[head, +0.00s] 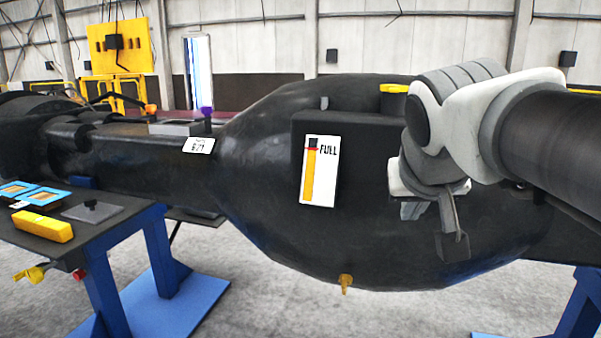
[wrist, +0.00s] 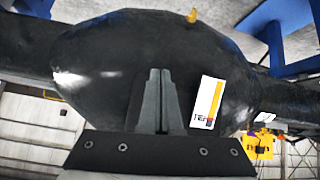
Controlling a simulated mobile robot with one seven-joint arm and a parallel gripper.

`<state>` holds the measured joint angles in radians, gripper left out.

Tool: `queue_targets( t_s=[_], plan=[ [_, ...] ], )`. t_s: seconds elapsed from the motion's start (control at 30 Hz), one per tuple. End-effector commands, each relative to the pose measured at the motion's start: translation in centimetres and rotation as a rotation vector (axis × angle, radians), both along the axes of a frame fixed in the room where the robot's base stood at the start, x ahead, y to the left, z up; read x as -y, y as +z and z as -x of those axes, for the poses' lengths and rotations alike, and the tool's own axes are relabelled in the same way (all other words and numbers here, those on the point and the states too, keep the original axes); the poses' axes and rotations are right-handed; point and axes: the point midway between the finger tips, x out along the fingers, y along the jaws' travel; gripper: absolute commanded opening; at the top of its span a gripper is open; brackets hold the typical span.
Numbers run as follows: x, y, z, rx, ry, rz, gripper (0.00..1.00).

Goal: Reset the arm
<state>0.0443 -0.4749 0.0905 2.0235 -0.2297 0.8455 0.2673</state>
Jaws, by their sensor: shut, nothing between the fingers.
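My gripper (head: 452,246) hangs from my arm at the right of the head view, in front of the large black casting (head: 270,225). It points down, and its fingers are shut and empty. In the wrist view, the shut fingers (wrist: 158,78) stand together at the middle, with the casting (wrist: 110,50) behind them. A white gauge label (head: 319,171) with a yellow bar and the word FULL is on the casting, left of my gripper. The label also shows in the wrist view (wrist: 206,102), upside down. I cannot tell the exact gap between gripper and casting.
A blue-legged table (head: 135,212) at the left holds a yellow block (head: 42,227) and blue-framed pieces (head: 38,195). A yellow cap (head: 394,89) tops the casting, and a small yellow fitting (head: 345,282) hangs below it. The floor beneath is clear in front.

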Motion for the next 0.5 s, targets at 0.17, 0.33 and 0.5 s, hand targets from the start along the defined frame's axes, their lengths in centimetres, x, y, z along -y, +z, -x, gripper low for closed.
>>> queue_targets(
  t_s=[0.17,0.33,0.5],
  plan=[
    [-0.4,-7.6,6.5,-0.141,0.065,-0.040,0.00],
    [-1.2,-13.6,11.6,-0.246,0.126,-0.090,0.00],
    [-1.7,-12.7,13.3,-0.283,0.153,-0.109,0.00]
  ],
)
